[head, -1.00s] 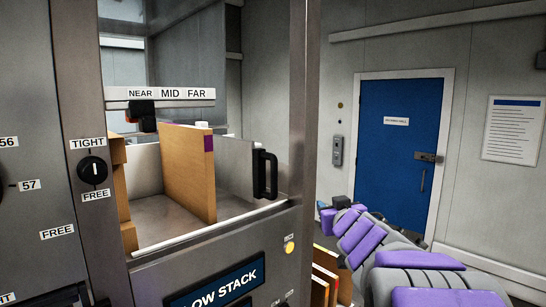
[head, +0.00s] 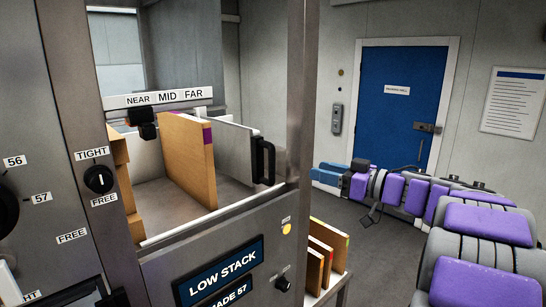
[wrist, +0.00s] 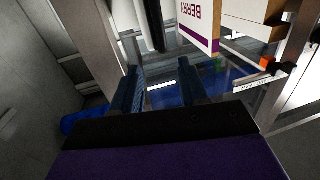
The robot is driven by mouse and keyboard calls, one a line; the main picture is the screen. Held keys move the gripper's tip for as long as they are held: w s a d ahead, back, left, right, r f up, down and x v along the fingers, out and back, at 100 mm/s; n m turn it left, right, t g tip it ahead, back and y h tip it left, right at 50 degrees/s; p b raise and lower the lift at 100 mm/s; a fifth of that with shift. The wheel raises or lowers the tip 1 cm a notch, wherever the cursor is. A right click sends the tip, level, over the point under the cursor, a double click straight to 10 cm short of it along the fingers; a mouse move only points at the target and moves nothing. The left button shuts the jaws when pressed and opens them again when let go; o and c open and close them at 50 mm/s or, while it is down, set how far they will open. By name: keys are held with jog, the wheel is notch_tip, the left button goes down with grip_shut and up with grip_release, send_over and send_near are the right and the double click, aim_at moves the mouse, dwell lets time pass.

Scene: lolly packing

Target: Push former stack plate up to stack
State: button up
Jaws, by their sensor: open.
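The former stack plate (head: 232,148) is a grey upright plate with a black handle (head: 264,160), at the right of the open bay in the head view. Left of it, apart, stands a tan carton (head: 187,158) with a purple corner. In the wrist view this carton shows upside-down with "BERRY" (wrist: 198,18) on it. More tan cartons (head: 121,165) stand at the bay's left. My gripper (head: 327,174), with blue fingers, is right of the machine's post, apart from the handle. In the wrist view my gripper (wrist: 160,78) is open with nothing between its fingers.
A metal post (head: 296,100) stands between the bay and my gripper. A NEAR/MID/FAR scale with a black slider (head: 146,122) crosses the bay's back. A TIGHT/FREE knob (head: 99,179) points up to TIGHT. Cartons (head: 328,250) stand in a lower rack. A blue door (head: 400,110) is behind.

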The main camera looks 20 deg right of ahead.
jog(key=p, duration=0.1)
send_over(272, 178)
jog(key=w, duration=0.1)
jog(key=shift+d, duration=0.25)
grip_shut()
dwell(0.4)
